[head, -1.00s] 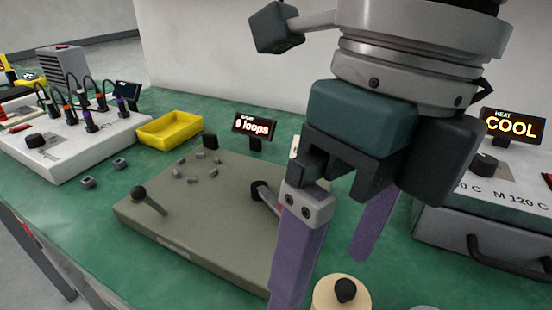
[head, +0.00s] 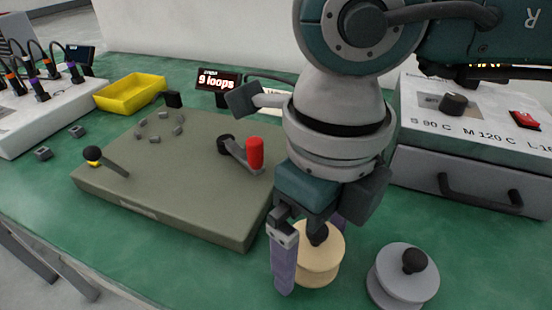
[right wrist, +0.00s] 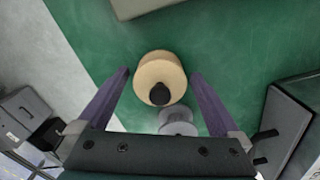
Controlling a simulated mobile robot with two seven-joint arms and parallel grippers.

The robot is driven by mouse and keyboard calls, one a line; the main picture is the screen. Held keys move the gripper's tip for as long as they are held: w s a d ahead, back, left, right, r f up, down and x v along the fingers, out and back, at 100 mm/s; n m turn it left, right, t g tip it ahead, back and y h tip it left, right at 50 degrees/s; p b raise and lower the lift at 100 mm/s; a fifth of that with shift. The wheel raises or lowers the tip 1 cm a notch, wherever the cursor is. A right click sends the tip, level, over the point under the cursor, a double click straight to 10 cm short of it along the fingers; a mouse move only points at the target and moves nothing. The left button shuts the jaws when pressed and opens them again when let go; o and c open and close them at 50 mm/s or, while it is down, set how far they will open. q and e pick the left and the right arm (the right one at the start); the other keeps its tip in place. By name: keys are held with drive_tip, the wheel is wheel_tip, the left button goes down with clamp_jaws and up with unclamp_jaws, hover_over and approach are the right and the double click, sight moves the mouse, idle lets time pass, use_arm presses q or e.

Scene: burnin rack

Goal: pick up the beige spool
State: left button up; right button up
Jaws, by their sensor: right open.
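The beige spool (head: 318,266) with a black knob on top stands on the green table in the head view, and it also shows in the right wrist view (right wrist: 160,72). My right gripper (head: 312,278) is open, with its purple fingers pointing down. In the head view one finger is at the spool's left and the other is partly hidden behind it. In the right wrist view the spool lies between the lines of the two fingers (right wrist: 158,80), with green gaps on both sides. My left gripper is not in view.
A grey spool (head: 403,275) with a black knob stands close to the right. An olive plate with a red-handled crank (head: 255,153) lies to the left. A heater box with a handle (head: 470,180) stands at the right. A yellow tray (head: 130,93) is farther back.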

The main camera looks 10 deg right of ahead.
drive_tip(key=shift+c, duration=0.4)
drive_tip(key=c, duration=1.2)
drive_tip(key=shift+c, duration=0.2)
